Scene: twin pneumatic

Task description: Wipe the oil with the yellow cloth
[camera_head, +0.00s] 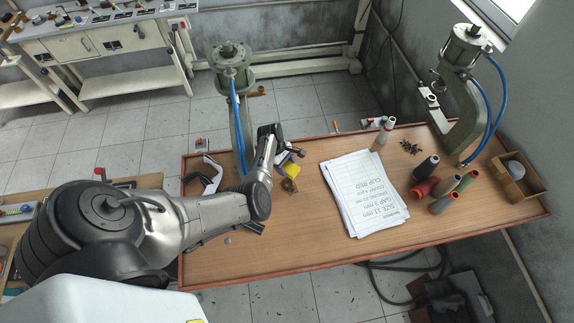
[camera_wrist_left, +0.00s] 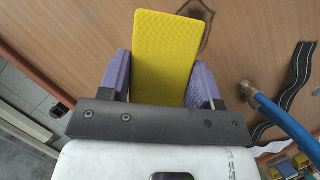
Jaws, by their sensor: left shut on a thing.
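The yellow cloth (camera_wrist_left: 165,52) is a flat yellow pad between the purple fingers of my left gripper (camera_wrist_left: 160,75) in the left wrist view. The gripper is shut on it. In the head view my left gripper (camera_head: 284,160) is over the left half of the wooden table, and part of the cloth (camera_head: 292,169) shows beside it. A dark-edged brown patch, likely the oil (camera_head: 289,186), lies on the table just below the cloth. Its edge also shows beyond the cloth in the left wrist view (camera_wrist_left: 206,32); the cloth hides part of it. My right gripper is not in view.
A pneumatic press (camera_head: 243,120) with a blue hose stands close behind my left gripper; another press (camera_head: 462,100) stands at right. Paper sheets (camera_head: 362,195), several thread spools (camera_head: 424,188) and an open box (camera_head: 519,176) occupy the table's right half. Its front left is mostly clear.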

